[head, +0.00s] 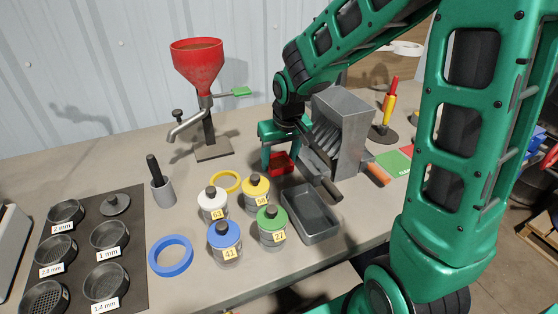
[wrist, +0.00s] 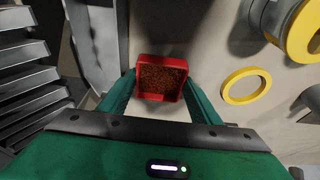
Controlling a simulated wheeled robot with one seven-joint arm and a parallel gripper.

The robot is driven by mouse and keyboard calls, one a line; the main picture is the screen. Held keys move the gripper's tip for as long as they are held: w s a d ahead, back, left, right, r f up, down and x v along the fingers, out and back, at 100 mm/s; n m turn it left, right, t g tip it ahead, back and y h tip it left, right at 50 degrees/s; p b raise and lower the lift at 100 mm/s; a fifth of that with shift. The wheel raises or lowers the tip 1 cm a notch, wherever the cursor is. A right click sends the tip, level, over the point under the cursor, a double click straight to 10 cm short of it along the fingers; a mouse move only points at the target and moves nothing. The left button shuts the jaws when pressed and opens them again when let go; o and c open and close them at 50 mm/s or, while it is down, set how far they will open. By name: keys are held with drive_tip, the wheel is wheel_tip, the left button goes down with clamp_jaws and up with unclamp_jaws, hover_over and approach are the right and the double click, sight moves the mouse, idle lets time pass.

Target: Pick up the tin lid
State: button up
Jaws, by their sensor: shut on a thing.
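My gripper (head: 279,158) is shut on a small red square box (head: 282,164), beside the grey slatted metal unit. In the wrist view the box (wrist: 162,64) sits between the two green fingers of my gripper (wrist: 162,98) and holds brown granules. A grey round lid with a knob (head: 116,204) lies on the dark mat at left. Several numbered tins stand mid-table: white 63 (head: 212,205), yellow 58 (head: 256,190), blue 41 (head: 224,241) and green 27 (head: 271,227), each with a dark knob on top. I cannot tell which lid is the tin lid.
A yellow ring (head: 226,181) and a blue ring (head: 171,256) lie flat. A grey tray (head: 331,232) is in front of the slatted unit (head: 351,143). A red funnel on a stand (head: 197,65) is behind. Labelled sieves (head: 109,235) stand on the mat.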

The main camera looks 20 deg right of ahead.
drive_tip(key=shift+f, duration=0.4)
drive_tip(key=o, duration=1)
